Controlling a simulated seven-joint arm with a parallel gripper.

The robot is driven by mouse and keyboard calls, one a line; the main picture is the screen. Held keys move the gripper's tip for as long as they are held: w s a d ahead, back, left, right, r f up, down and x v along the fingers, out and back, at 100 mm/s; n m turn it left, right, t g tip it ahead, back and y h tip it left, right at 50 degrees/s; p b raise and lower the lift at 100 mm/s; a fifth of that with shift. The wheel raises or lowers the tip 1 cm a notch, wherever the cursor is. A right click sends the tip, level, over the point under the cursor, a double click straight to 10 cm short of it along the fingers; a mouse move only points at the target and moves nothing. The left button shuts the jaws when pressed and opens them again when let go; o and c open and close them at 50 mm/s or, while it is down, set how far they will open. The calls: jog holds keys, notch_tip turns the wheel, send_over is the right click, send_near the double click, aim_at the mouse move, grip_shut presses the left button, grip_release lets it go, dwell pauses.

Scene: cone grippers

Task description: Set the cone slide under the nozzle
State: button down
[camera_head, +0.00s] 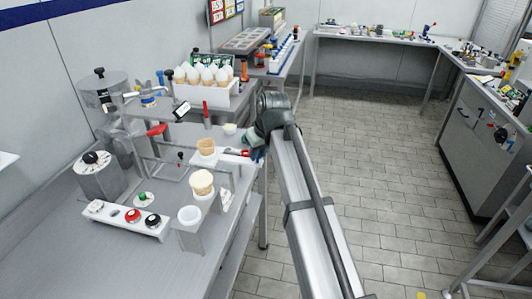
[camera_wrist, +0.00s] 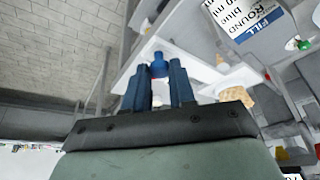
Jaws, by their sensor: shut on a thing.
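My gripper (camera_head: 257,154) is at the right edge of the steel bench, partly hidden behind my own arm. In the wrist view, its two blue fingers (camera_wrist: 159,78) are closed around a small blue knob (camera_wrist: 158,64) on a white slide-like part (camera_wrist: 197,55), which I take to be the cone slide. A waffle cone (camera_head: 206,147) stands just left of the gripper, and a cone also shows right of the fingers in the wrist view (camera_wrist: 238,97). The machine with a red lever (camera_head: 157,130) stands further left. I cannot make out the nozzle clearly.
A cone with a pale top (camera_head: 202,182) and a white cup (camera_head: 189,215) stand in holders nearer the front. A white panel with knobs (camera_head: 128,218) lies at the left. A rack of filled cones (camera_head: 205,87) stands behind.

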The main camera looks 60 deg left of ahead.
aim_at(239, 158)
jog(key=s+a, duration=0.4)
jog(key=c, duration=0.9)
grip_release()
jog(key=shift+c, duration=0.2)
jog(key=shift+r, duration=0.15)
jog(key=v, duration=1.3)
jog(key=shift+d+r, duration=0.2)
